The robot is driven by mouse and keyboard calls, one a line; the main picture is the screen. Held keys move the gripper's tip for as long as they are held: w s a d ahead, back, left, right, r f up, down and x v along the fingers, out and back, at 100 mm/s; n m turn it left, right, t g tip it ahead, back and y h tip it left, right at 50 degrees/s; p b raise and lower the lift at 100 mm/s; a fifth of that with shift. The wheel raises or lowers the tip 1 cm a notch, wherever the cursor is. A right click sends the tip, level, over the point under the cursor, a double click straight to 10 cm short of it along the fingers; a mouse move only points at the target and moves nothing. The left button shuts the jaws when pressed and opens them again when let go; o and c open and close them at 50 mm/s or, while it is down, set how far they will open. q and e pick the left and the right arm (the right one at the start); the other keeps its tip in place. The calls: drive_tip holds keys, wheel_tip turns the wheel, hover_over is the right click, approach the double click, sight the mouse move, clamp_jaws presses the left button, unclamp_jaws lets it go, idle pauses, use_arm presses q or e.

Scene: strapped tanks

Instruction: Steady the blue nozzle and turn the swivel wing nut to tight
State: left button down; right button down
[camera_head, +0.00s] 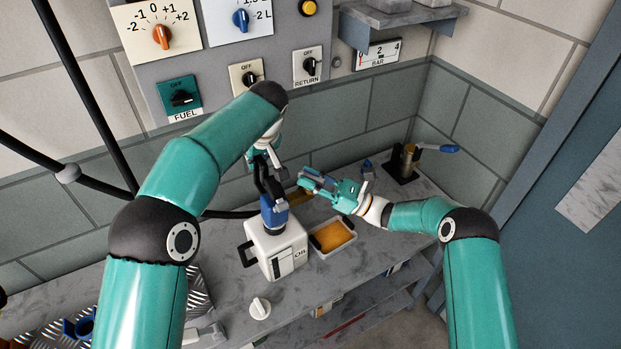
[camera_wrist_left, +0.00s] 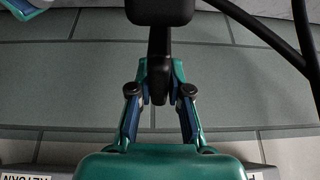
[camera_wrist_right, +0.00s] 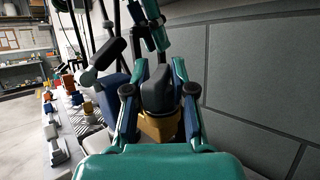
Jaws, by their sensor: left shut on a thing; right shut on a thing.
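The blue nozzle (camera_head: 275,213) stands upright in the top of a white can (camera_head: 285,252), with black parts rising above it. My left gripper (camera_head: 263,163) is above the nozzle, shut on a black bar (camera_wrist_left: 158,70) that I take for its upper part. My right gripper (camera_head: 305,182) reaches in from the right, shut on a dark grey wing-shaped piece (camera_wrist_right: 158,92), apparently the swivel wing nut, above a brass-coloured collar (camera_wrist_right: 160,127). The blue body also shows beside it in the right wrist view (camera_wrist_right: 114,84). In the head view the wing piece is hidden by my fingers.
A tray of amber contents (camera_head: 333,251) sits right of the can. A white knob (camera_head: 260,308) lies in front. A black stand with a blue lever (camera_head: 437,148) is at the back right. A panel of dials (camera_head: 280,50) is on the wall. Black hoses (camera_head: 95,110) run at left.

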idle(0.7)
drive_tip(key=shift+c, duration=0.4)
unclamp_jaws()
drive_tip(key=shift+d+f, duration=0.1)
drive_tip(key=v, duration=1.2)
